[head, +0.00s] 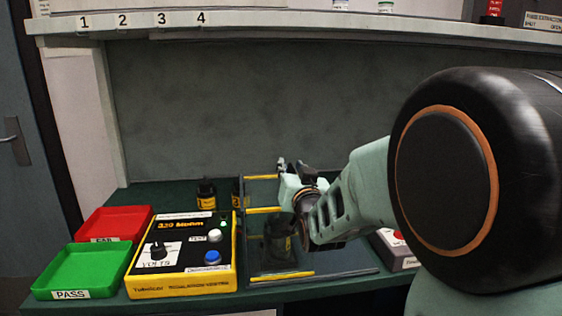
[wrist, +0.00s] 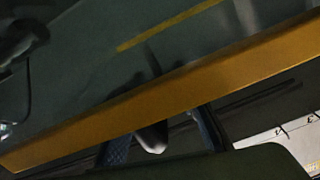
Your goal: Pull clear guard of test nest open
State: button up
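The test nest stands right of the yellow tester, with a clear guard (head: 263,225) edged by yellow bars. The guard's panel is see-through and hard to make out. My gripper (head: 291,168) is at the nest's upper right, near the far end of the top yellow bar. In the wrist view a broad yellow bar (wrist: 190,92) crosses in front of my fingers and hides their tips. The two dark fingers show apart below it, so my gripper (wrist: 162,130) looks open. Contact with the bar cannot be told. A dark part inside the nest is partly hidden by my arm.
The yellow tester (head: 183,254) stands left of the nest. A red tray (head: 112,222) and a green PASS tray (head: 84,271) are further left. Dark bottle-like items (head: 206,194) stand behind the tester. A grey box (head: 393,250) is partly hidden by my arm. A numbered shelf (head: 300,27) runs overhead.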

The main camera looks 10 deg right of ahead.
jog(key=shift+w, duration=0.15)
jog(key=shift+c, duration=0.6)
grip_shut()
